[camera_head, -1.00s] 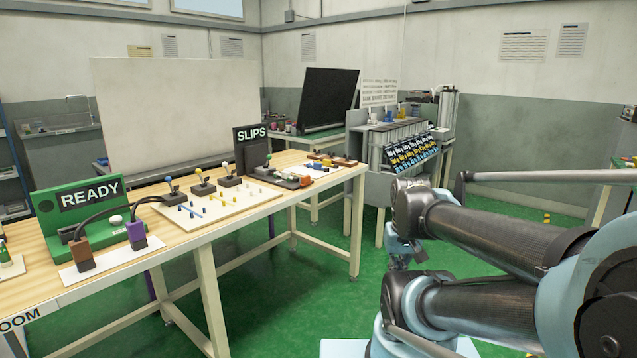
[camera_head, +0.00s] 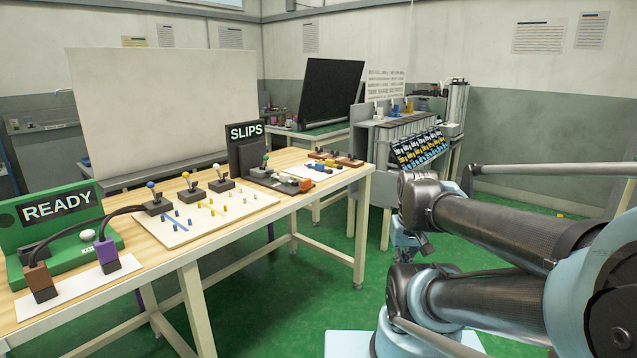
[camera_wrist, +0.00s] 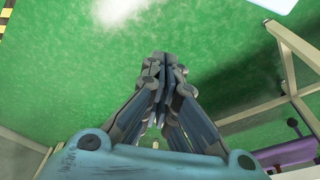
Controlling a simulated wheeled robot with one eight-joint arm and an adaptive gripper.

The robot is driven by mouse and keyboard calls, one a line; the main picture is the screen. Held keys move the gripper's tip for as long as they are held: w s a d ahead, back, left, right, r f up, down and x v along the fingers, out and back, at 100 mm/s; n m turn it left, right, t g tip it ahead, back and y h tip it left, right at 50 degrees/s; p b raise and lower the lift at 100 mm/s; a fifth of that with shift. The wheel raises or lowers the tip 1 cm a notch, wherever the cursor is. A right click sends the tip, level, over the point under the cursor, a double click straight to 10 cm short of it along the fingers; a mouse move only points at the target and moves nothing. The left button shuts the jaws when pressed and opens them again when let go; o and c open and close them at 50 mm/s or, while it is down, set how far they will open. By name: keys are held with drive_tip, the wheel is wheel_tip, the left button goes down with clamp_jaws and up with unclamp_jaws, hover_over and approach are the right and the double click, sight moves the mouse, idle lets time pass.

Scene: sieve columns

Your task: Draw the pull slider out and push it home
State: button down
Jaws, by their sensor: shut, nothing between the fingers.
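I cannot tell for sure which part is the pull slider. In the head view, a dark grey device with the SLIPS sign (camera_head: 246,132) stands on the wooden bench. A low dark base (camera_head: 270,179) with a green knob and a small red-orange end lies in front of the sign. My gripper (camera_head: 413,248) hangs right of the bench, over the green floor, well apart from everything on it. In the wrist view my gripper (camera_wrist: 160,62) points over bare floor, its fingers together and empty.
The bench (camera_head: 205,248) also holds a green READY panel (camera_head: 60,215), cabled blocks, several small levers and a pegged board (camera_head: 205,215). A rack of blue and yellow columns (camera_head: 420,150) stands behind, right of the bench. Open floor lies between bench and arm.

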drive_tip(key=shift+w+a, duration=0.25)
drive_tip(key=shift+w, duration=0.2)
drive_tip(key=w+a+r+m+t+y, duration=0.1)
drive_tip(key=w+a+r+m+y, duration=0.1)
drive_tip(key=w+a+r+m, duration=0.4)
drive_tip(key=w+a+r+m+t+y, duration=0.1)
drive_tip(key=w+a+r+m+y, duration=0.2)
drive_tip(key=w+m, duration=0.55)
drive_tip(key=m+t+y, duration=0.1)
drive_tip(key=m+y, duration=0.1)
drive_tip(key=m, duration=0.9)
approach(306, 185)
wheel_tip(306, 185, down, 6)
drive_tip(key=w, duration=0.2)
drive_tip(key=shift+w+a, duration=0.35)
drive_tip(key=shift+a, duration=0.45)
